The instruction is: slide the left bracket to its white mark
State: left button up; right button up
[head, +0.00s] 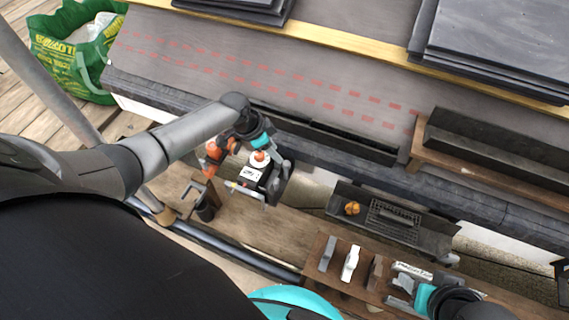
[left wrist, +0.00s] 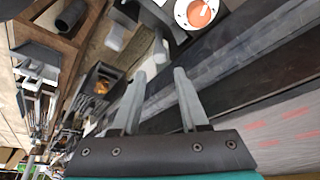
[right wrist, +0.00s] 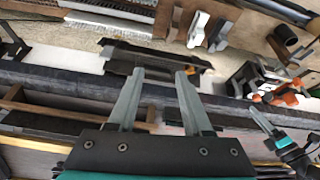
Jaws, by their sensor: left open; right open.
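I cannot tell for sure which part is the left bracket, and I cannot make out its white mark. My left gripper (head: 279,182) is open beside a dark device with a white top and orange button (head: 258,158), at the lower roof edge. In the left wrist view the open fingers (left wrist: 160,74) have nothing between them, and the device's round button (left wrist: 198,12) shows at the top. My right gripper (head: 400,292) is open over the wooden board. In the right wrist view its fingers (right wrist: 160,72) are empty.
A black tray (head: 430,240) with a grid and an orange item stands along the eave. A wooden board (head: 312,268) carries a grey piece and a white block (head: 350,263). A long black strip (head: 320,135) lies on the roof edge. Slate stacks (head: 495,45) lie higher up.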

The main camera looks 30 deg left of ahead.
aim_at(285, 163)
pick_arm(q)
jog(key=b+x, duration=0.2)
jog(key=x, duration=0.1)
jog(key=shift+f, duration=0.35)
jog(key=shift+b+x, duration=0.7)
jog(key=shift+x, duration=0.2)
jog(key=shift+w+d+f+b, duration=0.25)
jog(key=shift+f+b, duration=0.3)
jog(key=shift+f, duration=0.1)
jog(key=shift+w+d+f+b, duration=0.1)
jog(key=shift+w+f+b, duration=0.05)
jog(key=shift+f+b, duration=0.15)
jog(key=shift+w+d+f+b, duration=0.1)
jog(key=shift+f+b, duration=0.1)
jog(key=shift+f, duration=0.15)
pick_arm(e)
jog(key=w+a+r+t+y, duration=0.2)
jog(key=w+a+t+y, duration=0.3)
jog(key=a+t, duration=0.4)
jog(key=shift+w+a, duration=0.3)
jog(key=shift+a, duration=0.3)
pick_arm(q)
grip_shut()
